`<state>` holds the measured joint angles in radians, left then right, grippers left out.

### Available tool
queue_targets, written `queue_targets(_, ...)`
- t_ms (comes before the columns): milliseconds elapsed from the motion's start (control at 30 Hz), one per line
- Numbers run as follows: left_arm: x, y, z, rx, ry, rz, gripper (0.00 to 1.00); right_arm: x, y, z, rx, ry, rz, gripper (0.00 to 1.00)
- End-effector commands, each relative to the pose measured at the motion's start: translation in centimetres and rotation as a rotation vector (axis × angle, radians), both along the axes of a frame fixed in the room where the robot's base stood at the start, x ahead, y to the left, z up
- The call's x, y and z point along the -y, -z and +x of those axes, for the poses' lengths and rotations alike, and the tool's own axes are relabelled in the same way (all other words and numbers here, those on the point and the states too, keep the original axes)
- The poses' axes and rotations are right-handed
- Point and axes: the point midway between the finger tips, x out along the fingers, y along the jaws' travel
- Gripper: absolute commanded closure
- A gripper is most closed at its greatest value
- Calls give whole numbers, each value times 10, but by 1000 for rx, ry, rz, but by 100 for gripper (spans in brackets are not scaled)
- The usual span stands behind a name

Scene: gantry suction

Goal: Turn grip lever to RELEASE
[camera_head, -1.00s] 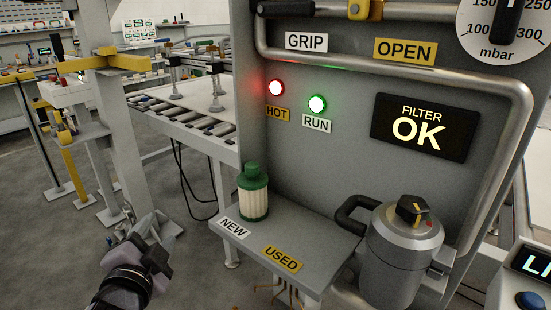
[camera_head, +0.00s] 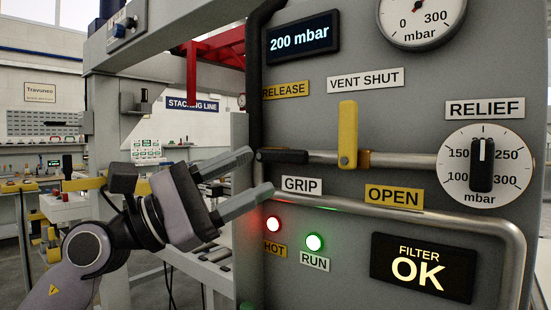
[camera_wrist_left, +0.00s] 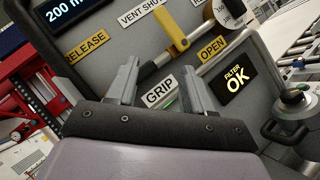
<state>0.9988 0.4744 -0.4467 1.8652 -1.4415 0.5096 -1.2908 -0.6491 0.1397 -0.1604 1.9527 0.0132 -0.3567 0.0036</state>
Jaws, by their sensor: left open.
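The grip lever (camera_head: 282,156) is a short black handle lying roughly level at the left end of a metal pipe. A yellow RELEASE label (camera_head: 285,90) is above it and a white GRIP label (camera_head: 302,185) below it. My left gripper (camera_head: 262,171) is open and empty, its two grey fingertips close to the lever's left end; I cannot tell if they touch it. In the left wrist view the lever (camera_wrist_left: 147,69) shows beyond and between the open fingers (camera_wrist_left: 163,75), partly hidden. My right gripper is not in view.
A yellow vent handle (camera_head: 347,135) stands upright right of the lever, between VENT SHUT and OPEN labels. A bent metal rail (camera_head: 470,222) runs below. The relief dial (camera_head: 485,165) and filter display (camera_head: 423,267) are further right. A red frame (camera_head: 215,45) stands behind.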

Motion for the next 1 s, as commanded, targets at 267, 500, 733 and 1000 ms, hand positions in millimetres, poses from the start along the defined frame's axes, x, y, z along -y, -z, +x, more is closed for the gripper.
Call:
queue_targets(267,-10,-17,22,315,-237,499,49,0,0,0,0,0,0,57)
queue_targets(500,-21,-23,33,391,-318,659,49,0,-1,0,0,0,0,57)
queue_targets(733,3,-25,48,393,-318,664,49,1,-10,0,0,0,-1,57)
queue_targets(1000,31,-24,67,392,-318,662,49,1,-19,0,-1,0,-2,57)
